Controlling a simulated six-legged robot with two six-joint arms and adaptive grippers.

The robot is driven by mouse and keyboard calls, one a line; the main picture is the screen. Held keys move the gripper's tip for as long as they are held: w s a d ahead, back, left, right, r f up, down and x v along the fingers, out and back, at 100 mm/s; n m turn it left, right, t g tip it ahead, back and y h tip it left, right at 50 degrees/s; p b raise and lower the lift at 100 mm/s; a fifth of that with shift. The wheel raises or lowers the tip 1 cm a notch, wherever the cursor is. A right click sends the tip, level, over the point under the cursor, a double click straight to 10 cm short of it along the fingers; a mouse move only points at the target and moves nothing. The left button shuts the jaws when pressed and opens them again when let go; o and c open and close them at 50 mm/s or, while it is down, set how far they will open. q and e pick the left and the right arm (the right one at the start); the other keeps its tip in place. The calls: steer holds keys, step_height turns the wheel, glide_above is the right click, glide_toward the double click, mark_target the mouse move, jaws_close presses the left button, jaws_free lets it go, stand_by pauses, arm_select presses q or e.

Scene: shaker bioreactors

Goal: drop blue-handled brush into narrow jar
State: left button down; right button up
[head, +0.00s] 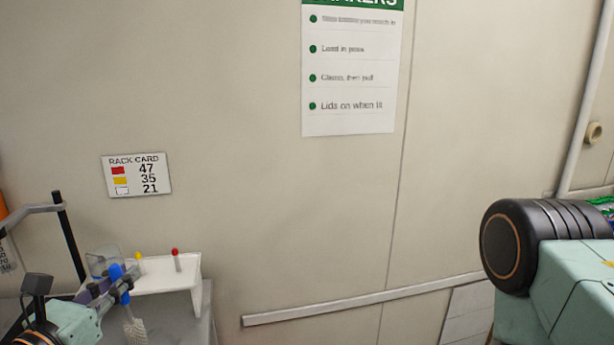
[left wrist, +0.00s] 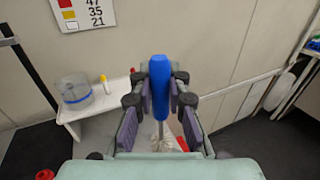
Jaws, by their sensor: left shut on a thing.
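The blue-handled brush (head: 123,288) is held in my left gripper (head: 115,286) at the lower left of the head view. Its blue handle points up and its pale bristles hang down, slightly tilted. In the left wrist view the brush handle (left wrist: 160,85) stands between the two fingers of my left gripper (left wrist: 160,103), which are shut on it. A clear jar (left wrist: 76,92) with a blue band stands on a white shelf, left of the gripper and apart from it. In the head view the jar (head: 103,260) is partly hidden behind the gripper. I cannot tell whether it is the narrow jar. My right gripper is out of view.
The white shelf (head: 185,273) also bears a yellow-capped thing (head: 138,257) and a red-capped thing (head: 175,254). A dark post (head: 70,235) stands left of it. A red object (left wrist: 45,175) shows at the wrist view's lower left. The wall behind has a rack card (head: 137,175).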

mark_target(125, 301)
arm_select(q)
steer(key=shift+d+f+b, duration=0.25)
steer(key=shift+f+b, duration=0.15)
steer(key=shift+f, duration=0.2)
steer(key=shift+d+f+b, duration=0.25)
steer(key=shift+f+b, duration=0.1)
steer(key=shift+f, duration=0.25)
steer(key=shift+f+b, duration=0.35)
steer(key=shift+b, duration=0.05)
steer(key=shift+f, duration=0.25)
steer(key=shift+a+f, duration=0.15)
steer(key=shift+a, duration=0.25)
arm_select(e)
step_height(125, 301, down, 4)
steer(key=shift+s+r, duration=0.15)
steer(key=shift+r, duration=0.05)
